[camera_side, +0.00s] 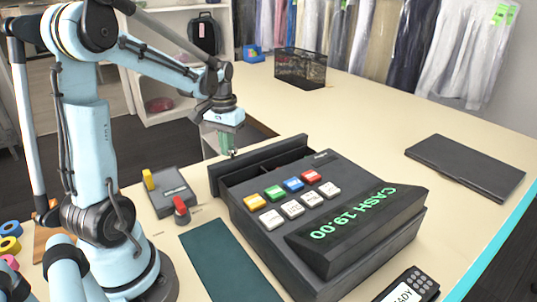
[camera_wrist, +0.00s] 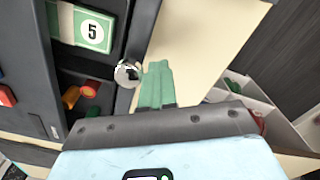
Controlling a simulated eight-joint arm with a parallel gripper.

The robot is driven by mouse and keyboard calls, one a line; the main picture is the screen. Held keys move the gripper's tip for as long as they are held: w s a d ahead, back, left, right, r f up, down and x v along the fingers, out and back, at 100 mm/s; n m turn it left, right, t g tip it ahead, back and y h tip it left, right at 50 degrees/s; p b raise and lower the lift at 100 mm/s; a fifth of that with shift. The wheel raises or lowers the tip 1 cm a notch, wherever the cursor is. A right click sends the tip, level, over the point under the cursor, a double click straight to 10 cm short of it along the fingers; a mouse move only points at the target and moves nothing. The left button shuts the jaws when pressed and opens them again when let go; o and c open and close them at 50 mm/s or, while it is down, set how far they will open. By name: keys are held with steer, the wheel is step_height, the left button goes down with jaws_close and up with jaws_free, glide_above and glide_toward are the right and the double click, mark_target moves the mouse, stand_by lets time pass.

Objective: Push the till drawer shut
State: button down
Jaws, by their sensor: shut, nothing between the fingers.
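The dark grey till (camera_side: 330,215) stands on the counter with coloured keys and a display reading CASH 19.00. Its drawer (camera_side: 262,161) is open, sticking out on the side away from the display. In the wrist view the drawer's front panel (camera_wrist: 143,35) has a round silver lock or knob (camera_wrist: 128,74). Inside lie a green note marked 5 (camera_wrist: 92,30) and coloured pieces. My gripper (camera_side: 232,153) is shut and empty, pointing down just outside the drawer front. Its green fingers (camera_wrist: 157,70) are beside the panel; I cannot tell whether they touch it.
A small dark box (camera_side: 170,192) with yellow and red parts stands left of the till. A dark green mat (camera_side: 228,262), a card reader (camera_side: 410,288) and a closed black folder-like slab (camera_side: 465,166) lie around it. A wire basket (camera_side: 300,67) stands farther back.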

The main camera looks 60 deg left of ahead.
steer(key=shift+d, duration=4.1)
step_height(320, 180, up, 8)
steer(key=a, duration=0.1)
steer(key=shift+a, duration=0.3)
steer(key=d+f+m+t, duration=0.1)
steer(key=d+m+t, duration=0.1)
steer(key=d, duration=0.2)
steer(key=s+d+f+m+t, duration=0.1)
steer(key=d+m+t, duration=0.1)
steer(key=d, duration=0.3)
steer(key=s+d+f+m+t, duration=0.1)
steer(key=d+m+t, duration=0.1)
steer(key=d, duration=0.3)
steer(key=shift+d+f+t, duration=0.2)
steer(key=shift+f+t, duration=0.05)
steer(key=shift+t, duration=0.25)
